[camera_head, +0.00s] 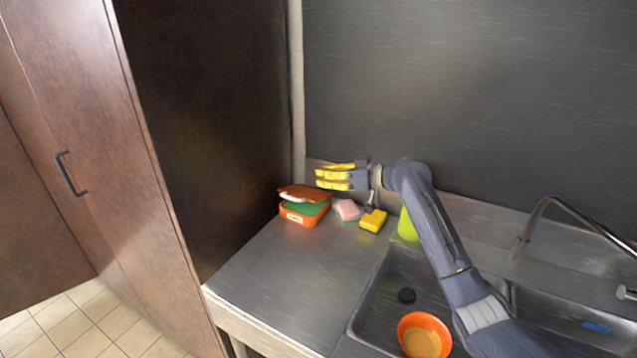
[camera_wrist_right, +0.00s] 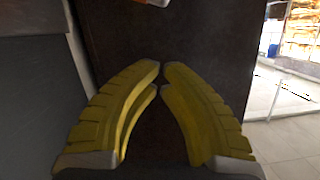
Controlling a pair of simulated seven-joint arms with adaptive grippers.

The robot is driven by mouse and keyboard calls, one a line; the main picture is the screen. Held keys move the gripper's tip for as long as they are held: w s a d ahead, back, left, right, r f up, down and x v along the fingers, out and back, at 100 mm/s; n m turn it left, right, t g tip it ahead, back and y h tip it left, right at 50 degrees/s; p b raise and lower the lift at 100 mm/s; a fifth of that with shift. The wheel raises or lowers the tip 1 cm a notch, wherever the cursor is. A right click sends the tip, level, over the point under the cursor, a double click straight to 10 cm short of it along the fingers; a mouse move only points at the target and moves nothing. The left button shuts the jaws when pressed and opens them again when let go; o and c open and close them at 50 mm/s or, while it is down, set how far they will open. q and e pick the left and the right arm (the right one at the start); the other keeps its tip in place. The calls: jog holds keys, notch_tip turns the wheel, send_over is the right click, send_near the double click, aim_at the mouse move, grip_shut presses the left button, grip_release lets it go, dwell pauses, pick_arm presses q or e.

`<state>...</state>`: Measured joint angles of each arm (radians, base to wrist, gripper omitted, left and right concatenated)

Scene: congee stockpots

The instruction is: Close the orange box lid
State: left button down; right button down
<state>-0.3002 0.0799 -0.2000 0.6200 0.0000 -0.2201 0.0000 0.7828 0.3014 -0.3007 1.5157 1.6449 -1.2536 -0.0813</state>
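The orange box (camera_head: 304,217) stands at the back left of the counter, near the tall dark panel. Its orange-brown lid (camera_head: 299,190) is tilted partly open above a green interior or content, with a gap at the front. My right gripper (camera_head: 317,178) has yellow fingers and is just above and right of the lid, pointing left; contact cannot be told. In the right wrist view its fingertips (camera_wrist_right: 161,66) nearly meet, with nothing between them. A small orange and white piece (camera_wrist_right: 155,2) at the top edge there may be part of the box. My left gripper is not in view.
Right of the box lie a pink sponge (camera_head: 347,209) and a yellow one (camera_head: 373,220). A yellow-green item (camera_head: 407,226) stands behind the sink, partly hidden by my arm. An orange bowl (camera_head: 424,332) is in the sink. The counter (camera_head: 290,275) in front of the box is clear.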

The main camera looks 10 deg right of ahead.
send_over(303, 194)
jog(key=s+a, duration=0.2)
jog(key=s, duration=0.2)
notch_tip(303, 194, down, 2)
jog(key=shift+s+a+f, duration=0.1)
jog(key=shift+a+f, duration=0.1)
jog(key=shift+f, duration=0.5)
jog(key=shift+s+a+f, duration=0.15)
jog(key=shift+f, duration=0.55)
jog(key=shift+s+a+f, duration=0.1)
jog(key=shift+a+f, duration=0.1)
jog(key=shift+f, duration=0.5)
